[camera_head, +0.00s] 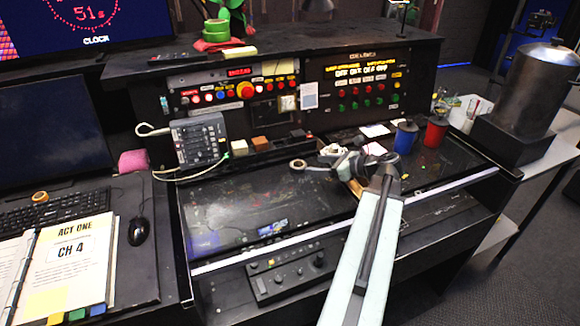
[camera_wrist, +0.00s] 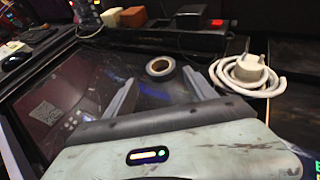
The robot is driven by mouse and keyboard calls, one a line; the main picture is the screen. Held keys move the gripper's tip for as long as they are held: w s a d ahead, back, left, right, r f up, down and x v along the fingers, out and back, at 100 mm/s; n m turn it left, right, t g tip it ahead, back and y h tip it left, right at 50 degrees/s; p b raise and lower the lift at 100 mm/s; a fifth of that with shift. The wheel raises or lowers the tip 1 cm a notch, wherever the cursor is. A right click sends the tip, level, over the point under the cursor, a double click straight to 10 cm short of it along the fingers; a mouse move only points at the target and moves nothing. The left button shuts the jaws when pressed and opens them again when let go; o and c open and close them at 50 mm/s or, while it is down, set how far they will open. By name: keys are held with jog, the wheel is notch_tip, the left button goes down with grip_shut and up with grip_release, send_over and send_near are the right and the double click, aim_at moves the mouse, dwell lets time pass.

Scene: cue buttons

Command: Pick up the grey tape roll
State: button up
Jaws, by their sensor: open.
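The grey tape roll (camera_head: 298,164) lies flat on the dark glass console top, near its back edge. It has a dark inner core. In the wrist view the tape roll (camera_wrist: 149,69) sits just beyond and between my fingertips. My gripper (camera_wrist: 162,76) is open and empty, with one finger on each side of the view. In the head view my gripper (camera_head: 326,168) is low over the console, just right of the roll. Whether the fingers touch the glass cannot be told.
A white plug with coiled cable (camera_wrist: 250,72) lies right of the roll. Small blocks (camera_wrist: 134,16) line the console's back ledge. A blue mug (camera_head: 405,138) and a red mug (camera_head: 436,132) stand at the right. The glass (camera_head: 250,205) left of the roll is mostly clear.

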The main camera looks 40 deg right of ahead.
aim_at(294, 164)
jog(key=shift+b+x, duration=1.45)
jog(key=shift+x, duration=2.4)
jog(key=shift+s, duration=0.15)
jog(key=c, duration=1.1)
